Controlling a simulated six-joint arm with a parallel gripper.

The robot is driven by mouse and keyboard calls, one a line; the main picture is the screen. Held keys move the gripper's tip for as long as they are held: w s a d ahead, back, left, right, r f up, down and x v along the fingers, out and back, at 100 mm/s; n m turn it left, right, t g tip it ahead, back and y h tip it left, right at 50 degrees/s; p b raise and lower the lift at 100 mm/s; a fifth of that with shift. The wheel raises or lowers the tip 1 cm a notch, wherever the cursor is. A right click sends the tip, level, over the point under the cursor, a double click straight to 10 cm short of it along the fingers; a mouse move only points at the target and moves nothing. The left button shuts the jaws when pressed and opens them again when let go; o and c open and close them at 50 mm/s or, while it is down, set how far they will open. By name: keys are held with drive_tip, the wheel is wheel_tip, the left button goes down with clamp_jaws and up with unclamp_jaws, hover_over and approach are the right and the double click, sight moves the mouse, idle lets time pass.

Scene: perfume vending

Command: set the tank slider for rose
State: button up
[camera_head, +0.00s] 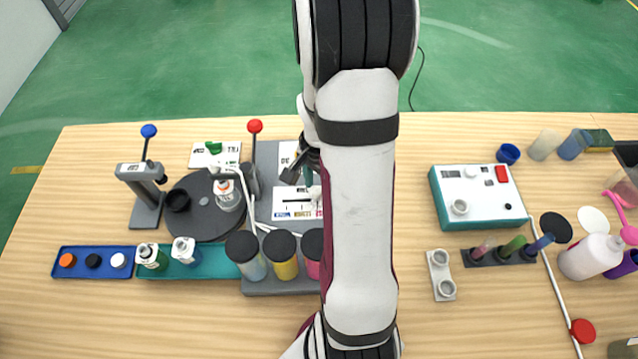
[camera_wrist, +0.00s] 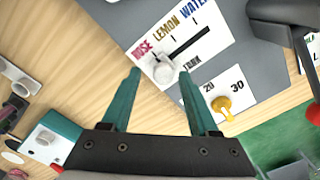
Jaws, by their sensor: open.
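The tank slider panel (camera_wrist: 205,45) is a white card marked ROSE, LEMON, WATER and TANK, with a dark slot. Its pale slider knob (camera_wrist: 163,70) is at the ROSE end of the slot. My gripper (camera_wrist: 158,75) is open, with its two teal fingertips on either side of the knob in the wrist view. I cannot tell whether either finger touches it. In the head view the panel (camera_head: 290,204) lies on the grey machine base; my gripper (camera_head: 308,168) is over its far side, partly hidden by my arm.
A yellow dial knob (camera_wrist: 227,105) on a card marked 20 and 30 is close to my right finger. Black-lidded tanks, one yellow (camera_head: 282,266), stand in front of the panel. A red-knobbed lever (camera_head: 254,127) rises at its left. A teal-and-white box (camera_head: 478,199) stands to the right.

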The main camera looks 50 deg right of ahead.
wheel_tip(320, 180, up, 16)
idle(0.3)
drive_tip(key=shift+f, duration=0.1)
